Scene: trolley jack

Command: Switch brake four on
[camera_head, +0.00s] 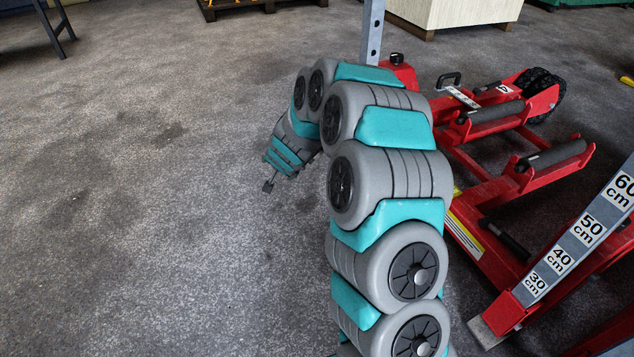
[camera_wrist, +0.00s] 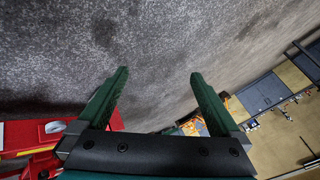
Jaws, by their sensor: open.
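The red trolley jack (camera_head: 480,180) stands at the right in the head view. A white label with a "4" (camera_head: 503,88) sits on its far red arm, near a dark caster wheel (camera_head: 540,88). A black handle on a light lever (camera_head: 460,94) rises left of the label; I cannot tell whether it is the brake. My gripper (camera_head: 268,186) is low over the floor, left of the jack and apart from it. In the wrist view my gripper (camera_wrist: 159,74) is open and empty, its two green fingers wide apart. A red part (camera_wrist: 35,133) shows at lower left there.
A grey upright post (camera_head: 372,30) and a black knob (camera_head: 397,59) are on the jack's far left end. A centimetre scale bar (camera_head: 578,240) slants at the right. A pale cabinet (camera_head: 455,12) stands behind. The floor (camera_head: 130,200) at the left is clear.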

